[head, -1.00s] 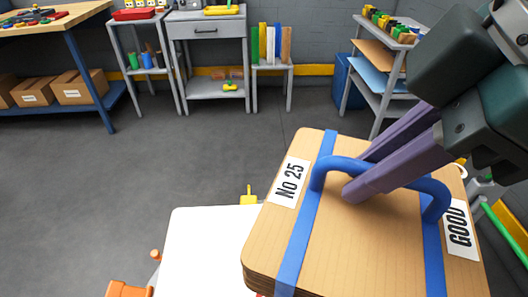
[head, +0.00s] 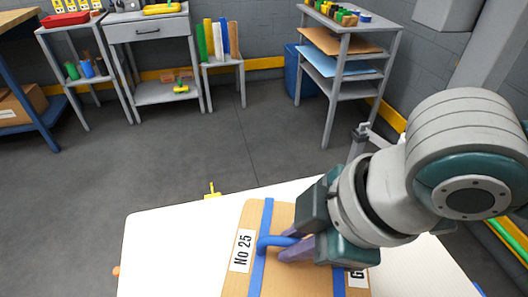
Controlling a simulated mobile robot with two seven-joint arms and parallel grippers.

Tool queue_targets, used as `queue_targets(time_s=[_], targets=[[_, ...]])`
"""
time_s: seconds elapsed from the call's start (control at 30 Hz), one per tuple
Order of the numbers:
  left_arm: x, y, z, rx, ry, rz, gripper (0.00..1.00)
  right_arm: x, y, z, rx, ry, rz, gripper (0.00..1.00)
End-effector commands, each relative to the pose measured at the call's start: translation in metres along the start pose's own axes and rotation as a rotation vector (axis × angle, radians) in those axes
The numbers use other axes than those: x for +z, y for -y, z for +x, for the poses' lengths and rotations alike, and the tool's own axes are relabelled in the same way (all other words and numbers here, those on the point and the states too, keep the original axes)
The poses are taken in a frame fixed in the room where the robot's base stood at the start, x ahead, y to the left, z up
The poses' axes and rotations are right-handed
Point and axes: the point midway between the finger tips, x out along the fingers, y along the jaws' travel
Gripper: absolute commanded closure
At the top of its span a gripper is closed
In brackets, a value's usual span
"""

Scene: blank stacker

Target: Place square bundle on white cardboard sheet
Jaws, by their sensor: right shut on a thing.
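The square bundle (head: 258,207) is a flat, wood-brown block with blue straps, a blue handle (head: 268,242) and a white label reading "No 25". It is at the bottom middle of the head view, over the white cardboard sheet (head: 160,240). I cannot tell whether it rests on the sheet or hangs just above it. My right gripper (head: 292,248) has its purple fingers shut on the bundle's blue handle. The gripper and arm hide the bundle's right part and most of a second label. My left gripper is not in view.
A small yellow piece (head: 211,190) stands at the sheet's far edge, and an orange part (head: 116,271) shows at its left. A grey shelf rack (head: 340,75) stands behind at the right. A grey drawer table (head: 150,30) stands at the back. The floor between is clear.

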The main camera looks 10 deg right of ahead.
Motion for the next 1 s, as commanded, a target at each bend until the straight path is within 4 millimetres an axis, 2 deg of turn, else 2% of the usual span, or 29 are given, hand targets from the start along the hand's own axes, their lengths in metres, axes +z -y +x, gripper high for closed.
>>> queue_targets(time_s=[0.03, 0.1, 0.5, 0.53, 0.77, 1.0], targets=[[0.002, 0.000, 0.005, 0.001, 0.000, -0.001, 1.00, 0.004, 0.002, 0.010, -0.001, 0.001, 0.001, 1.00], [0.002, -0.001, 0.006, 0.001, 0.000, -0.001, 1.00, 0.007, 0.004, 0.016, -0.001, 0.001, 0.001, 1.00], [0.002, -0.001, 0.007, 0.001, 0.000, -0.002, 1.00, 0.008, 0.004, 0.020, 0.001, -0.001, 0.000, 1.00], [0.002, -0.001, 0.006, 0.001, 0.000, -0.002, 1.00, 0.008, 0.004, 0.020, 0.000, 0.000, 0.000, 0.81], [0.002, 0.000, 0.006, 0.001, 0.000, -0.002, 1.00, 0.008, 0.004, 0.019, 0.000, 0.000, 0.000, 0.55], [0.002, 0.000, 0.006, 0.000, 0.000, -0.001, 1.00, 0.008, 0.004, 0.019, 0.000, 0.000, 0.000, 0.55]])
